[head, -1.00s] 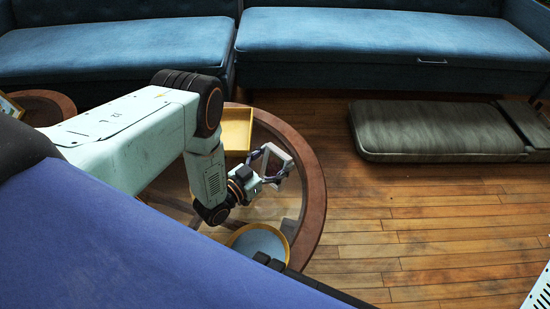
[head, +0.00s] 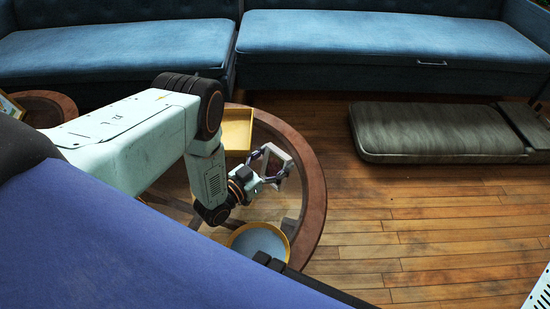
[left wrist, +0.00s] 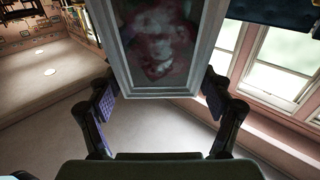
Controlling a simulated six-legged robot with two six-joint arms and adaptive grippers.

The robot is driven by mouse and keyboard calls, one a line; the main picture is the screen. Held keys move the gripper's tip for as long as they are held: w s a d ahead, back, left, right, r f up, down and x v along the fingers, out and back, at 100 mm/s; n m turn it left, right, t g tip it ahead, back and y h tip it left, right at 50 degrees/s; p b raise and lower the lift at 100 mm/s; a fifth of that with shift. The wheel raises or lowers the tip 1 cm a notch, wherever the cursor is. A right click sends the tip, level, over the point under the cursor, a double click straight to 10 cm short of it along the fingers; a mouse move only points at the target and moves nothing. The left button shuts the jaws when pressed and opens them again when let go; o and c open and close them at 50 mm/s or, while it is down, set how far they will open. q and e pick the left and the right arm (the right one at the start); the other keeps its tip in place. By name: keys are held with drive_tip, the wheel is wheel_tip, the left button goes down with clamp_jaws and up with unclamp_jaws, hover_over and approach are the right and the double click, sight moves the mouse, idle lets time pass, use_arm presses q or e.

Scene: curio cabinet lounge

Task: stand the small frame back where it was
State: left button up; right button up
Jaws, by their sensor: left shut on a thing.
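The small frame (head: 284,157) has a pale grey rim and is held above the round table, toward its right side. In the left wrist view the small frame (left wrist: 160,91) shows a dark reddish picture, with its top cut off by the picture edge. My left gripper (head: 272,172) is shut on the frame, and its fingers (left wrist: 160,88) lie along the frame's two sides in the left wrist view. The frame appears clear of the tabletop in the head view. My right gripper is not in view.
The round table (head: 315,195) has a wooden rim and a glass top. A yellow tray (head: 238,128) lies behind my left gripper, and a round yellow-rimmed dish (head: 260,241) in front. A green cushion (head: 435,132) lies on the floor at right. Blue sofas (head: 390,38) stand behind.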

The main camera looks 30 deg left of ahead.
use_arm(q)
drive_tip(key=o, duration=1.2)
drive_tip(key=shift+s+d+f, duration=0.1)
drive_tip(key=shift+d+f, duration=0.2)
drive_tip(key=shift+f, duration=0.15)
drive_tip(key=shift+s, duration=0.1)
drive_tip(key=shift+s+a+f, duration=0.1)
drive_tip(key=shift+s+a, duration=0.1)
drive_tip(key=shift+s, duration=0.1)
drive_tip(key=v, duration=1)
drive_tip(key=shift+s+a, duration=0.1)
drive_tip(key=shift+a, duration=0.1)
drive_tip(key=shift+s+a+r, duration=0.2)
drive_tip(key=shift+s+r, duration=0.15)
drive_tip(key=shift+s, duration=0.25)
drive_tip(key=shift+d, duration=0.1)
drive_tip(key=shift+x, duration=2.8)
